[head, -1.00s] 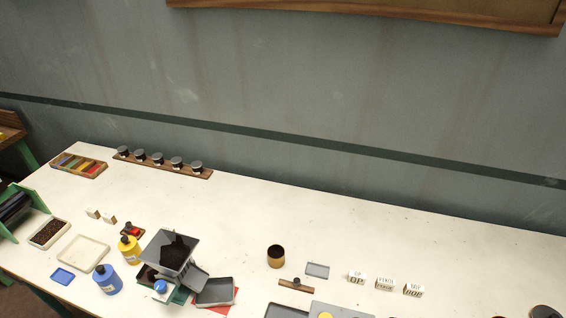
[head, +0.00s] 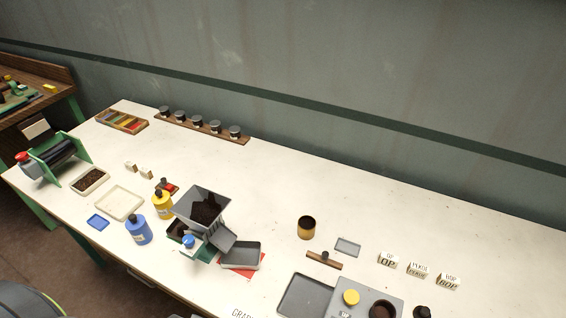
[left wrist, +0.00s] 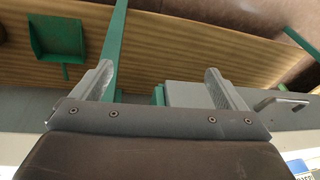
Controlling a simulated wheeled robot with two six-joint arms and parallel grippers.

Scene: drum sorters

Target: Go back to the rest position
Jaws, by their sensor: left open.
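My left gripper (left wrist: 165,88) shows in the left wrist view with its two fingers spread apart and nothing between them. In that view it is near a green table leg (left wrist: 115,45) and a metal drawer handle (left wrist: 283,102). Neither gripper shows in the head view. A grey rounded part at the bottom left corner of the head view looks like mine. The white worktable (head: 290,180) spreads across the head view. A sorter with a grey hopper (head: 203,207) holding dark material stands on it.
A blue bottle (head: 138,230) and a yellow bottle (head: 162,205) stand left of the hopper. A pale tray (head: 119,203) and a drum with green sides (head: 57,152) are further left. A brass cup (head: 307,227) and lettered blocks (head: 418,271) are right. The table's back middle is clear.

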